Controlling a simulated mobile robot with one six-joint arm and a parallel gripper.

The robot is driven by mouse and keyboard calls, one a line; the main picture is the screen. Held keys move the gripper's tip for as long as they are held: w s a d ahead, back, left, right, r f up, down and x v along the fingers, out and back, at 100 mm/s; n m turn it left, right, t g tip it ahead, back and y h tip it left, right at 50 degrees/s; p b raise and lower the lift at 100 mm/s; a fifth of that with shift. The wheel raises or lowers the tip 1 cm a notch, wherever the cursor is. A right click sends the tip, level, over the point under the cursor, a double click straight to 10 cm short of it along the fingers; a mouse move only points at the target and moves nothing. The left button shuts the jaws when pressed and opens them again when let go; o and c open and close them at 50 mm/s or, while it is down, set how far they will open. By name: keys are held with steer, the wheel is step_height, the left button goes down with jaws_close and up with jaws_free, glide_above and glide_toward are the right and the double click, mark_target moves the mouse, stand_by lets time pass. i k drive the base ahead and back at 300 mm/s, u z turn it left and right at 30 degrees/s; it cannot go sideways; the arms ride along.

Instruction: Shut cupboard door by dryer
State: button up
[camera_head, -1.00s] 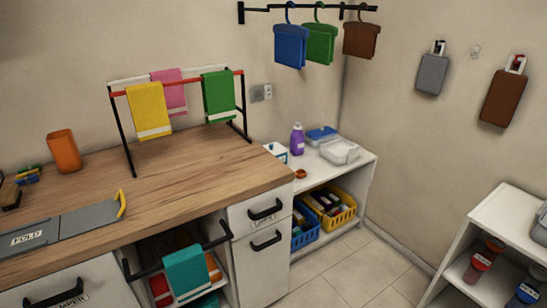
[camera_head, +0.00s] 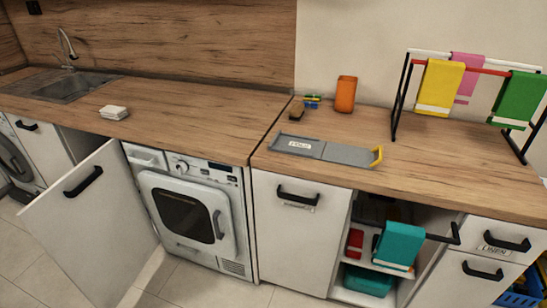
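The white cupboard door (camera_head: 88,226) stands swung open at the left, just left of the dryer, with a black bar handle (camera_head: 83,181) on the face turned towards me. It is hinged at the dryer's side, and the dark cupboard opening (camera_head: 82,144) shows behind its top edge. The white dryer (camera_head: 197,217) sits under the counter with its own round-cornered door shut. My gripper is in neither frame, so its state does not show.
A sink (camera_head: 75,86), a small white stack (camera_head: 114,112), a grey folding board (camera_head: 322,148) and a drying rack (camera_head: 470,72) are on the counter. Tiled floor before the dryer is clear.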

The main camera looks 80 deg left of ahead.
mark_target(95, 222)
steer(key=u, duration=1.6)
steer(key=k, duration=0.1)
steer(key=u, duration=2.55)
steer(key=k, duration=0.85)
steer(key=z, duration=0.15)
steer(key=i, duration=1.6)
